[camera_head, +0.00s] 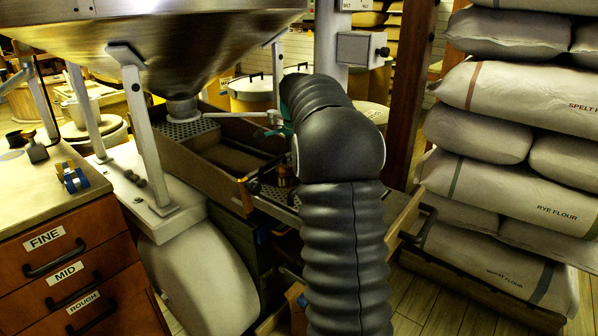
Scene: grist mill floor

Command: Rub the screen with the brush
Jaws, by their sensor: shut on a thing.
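My dark ribbed arm rises through the middle of the view and bends away at the top. One perforated grey metal plate (188,129) lies under the hopper spout at the far end of a long wooden trough. Another perforated plate (268,192) shows at the near end, partly hidden by my arm. I cannot tell for sure which is the screen. A small brown object (284,174) is just above the near plate, beside my arm. It may be part of the brush, but it is too small to tell.
A large metal hopper (170,45) on grey legs overhangs the trough (190,160). A wooden cabinet (62,265) with labelled drawers stands at left, a blue item (72,177) on it. Stacked flour sacks (530,95) and a wooden post (408,90) flank the right.

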